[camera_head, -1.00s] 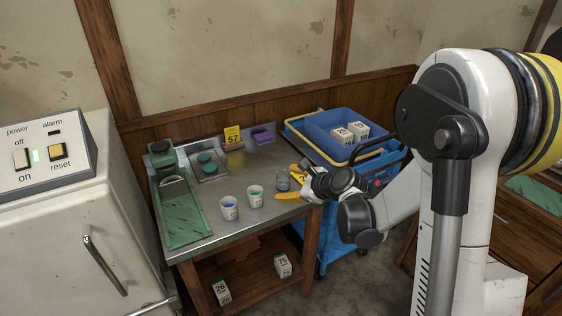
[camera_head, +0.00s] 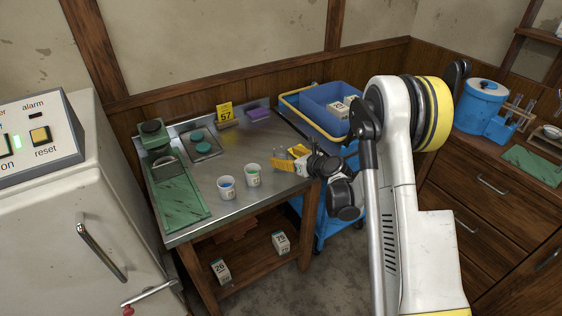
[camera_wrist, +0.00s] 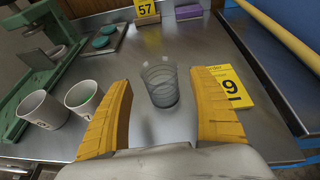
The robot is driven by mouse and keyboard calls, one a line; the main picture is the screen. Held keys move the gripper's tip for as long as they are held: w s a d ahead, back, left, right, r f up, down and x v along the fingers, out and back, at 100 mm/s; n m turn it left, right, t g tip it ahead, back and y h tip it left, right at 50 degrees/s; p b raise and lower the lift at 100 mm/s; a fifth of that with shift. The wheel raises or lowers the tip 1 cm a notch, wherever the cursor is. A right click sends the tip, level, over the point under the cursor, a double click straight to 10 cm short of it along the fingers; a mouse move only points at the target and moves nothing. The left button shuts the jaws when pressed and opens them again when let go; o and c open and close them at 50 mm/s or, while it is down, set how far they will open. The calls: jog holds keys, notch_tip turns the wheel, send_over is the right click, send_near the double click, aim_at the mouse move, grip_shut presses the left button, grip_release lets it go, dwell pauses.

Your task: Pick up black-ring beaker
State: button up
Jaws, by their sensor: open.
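A clear grey beaker (camera_wrist: 160,84) stands upright on the metal table, seen in the wrist view; I cannot clearly make out a black ring on it. My gripper (camera_wrist: 161,94) is open, its two yellow fingers apart on the left and right of the beaker in the picture. The beaker sits between or just beyond the fingertips; I see no contact. In the head view my gripper (camera_head: 288,160) is low over the table's right side, and the beaker is mostly hidden by the fingers.
Two white cups, one with blue (camera_head: 226,187) and one with green (camera_head: 253,175), stand left of my gripper. A yellow card (camera_wrist: 226,87) lies close to the right finger. A yellow 57 sign (camera_head: 225,112) and purple block (camera_head: 259,114) stand behind. A blue cart (camera_head: 345,150) adjoins the right.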

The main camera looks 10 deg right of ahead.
aim_at(279, 149)
jog(key=x, duration=0.3)
jog(key=shift+w+f+b, duration=0.1)
jog(key=shift+w+b, duration=0.05)
jog(key=shift+b, duration=0.25)
jog(key=c, duration=1.3)
jog(key=shift+c, duration=0.2)
jog(key=shift+r, duration=0.25)
jog(key=shift+r+p, duration=0.6)
jog(key=shift+r, duration=0.25)
jog(key=r, duration=0.1)
jog(key=r+p, duration=0.1)
jog(key=shift+d+r, duration=0.25)
jog(key=s+d+r+p, duration=0.5)
jog(key=d+r+p, duration=0.1)
jog(key=d+r, duration=0.4)
jog(key=shift+r+p, duration=0.4)
jog(key=shift+r, duration=0.35)
